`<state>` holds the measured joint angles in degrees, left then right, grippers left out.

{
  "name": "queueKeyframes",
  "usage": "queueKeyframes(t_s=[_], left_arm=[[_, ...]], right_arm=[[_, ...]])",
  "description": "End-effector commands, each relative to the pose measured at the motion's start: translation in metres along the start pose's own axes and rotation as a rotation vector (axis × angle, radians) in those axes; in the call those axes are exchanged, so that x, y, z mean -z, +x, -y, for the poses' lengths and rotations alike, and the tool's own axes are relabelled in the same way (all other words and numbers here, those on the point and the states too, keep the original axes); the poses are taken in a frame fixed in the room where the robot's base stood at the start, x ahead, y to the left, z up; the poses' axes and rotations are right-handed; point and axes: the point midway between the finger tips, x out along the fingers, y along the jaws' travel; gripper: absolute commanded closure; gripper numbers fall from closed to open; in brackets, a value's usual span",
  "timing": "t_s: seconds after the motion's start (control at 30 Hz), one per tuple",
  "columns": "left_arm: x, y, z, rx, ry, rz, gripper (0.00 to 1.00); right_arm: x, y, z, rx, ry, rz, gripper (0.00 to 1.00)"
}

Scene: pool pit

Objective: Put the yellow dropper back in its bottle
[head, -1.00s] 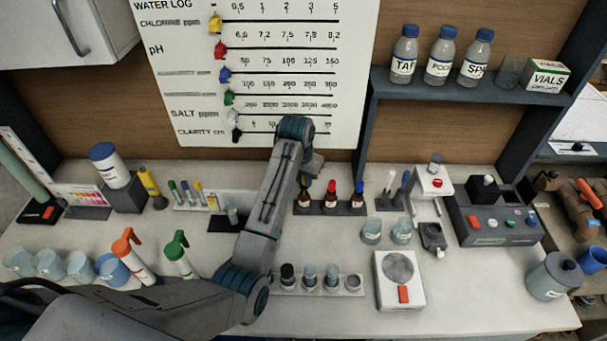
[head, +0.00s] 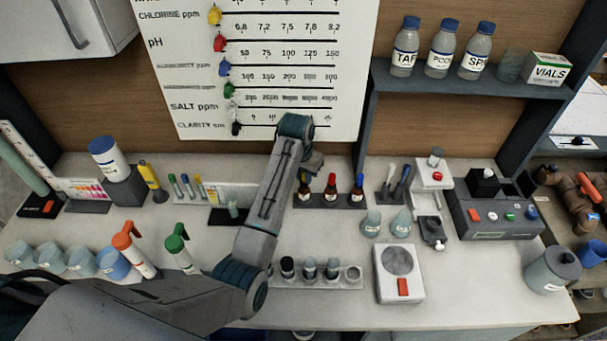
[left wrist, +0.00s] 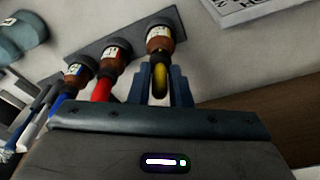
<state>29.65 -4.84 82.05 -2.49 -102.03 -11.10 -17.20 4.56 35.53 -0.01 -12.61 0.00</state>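The yellow dropper (left wrist: 160,82) shows in the left wrist view as a yellow bulb between the two blue fingers of my left gripper (left wrist: 160,76). The fingers are close together on either side of it. Its brown bottle (left wrist: 160,38) is directly beyond the bulb and in line with it. I cannot tell whether the dropper is fully seated. In the head view my left gripper (head: 309,166) is above the leftmost brown bottle (head: 304,191) and my arm partly hides it. My right gripper is not in view.
Red-topped (head: 330,188) and blue-topped (head: 357,190) bottles stand close beside it in the same dark rack (head: 343,203). A vial rack (head: 318,282) and a scale (head: 399,274) are nearer the front. The wall chart (head: 270,70) rises behind the arm.

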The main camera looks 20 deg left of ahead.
Motion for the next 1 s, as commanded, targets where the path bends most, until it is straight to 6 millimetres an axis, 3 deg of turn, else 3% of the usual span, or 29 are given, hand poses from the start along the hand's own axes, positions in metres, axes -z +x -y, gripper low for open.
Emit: queueKeyframes(t_s=[0.9, 1.0], left_arm=[[-0.002, 0.011, 0.000, 0.000, 0.000, 0.001, 0.87], [-0.002, 0.011, 0.000, 0.000, 0.000, 0.000, 0.63]], right_arm=[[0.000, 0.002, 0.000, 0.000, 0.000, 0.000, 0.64], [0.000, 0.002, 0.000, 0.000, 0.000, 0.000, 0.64]])
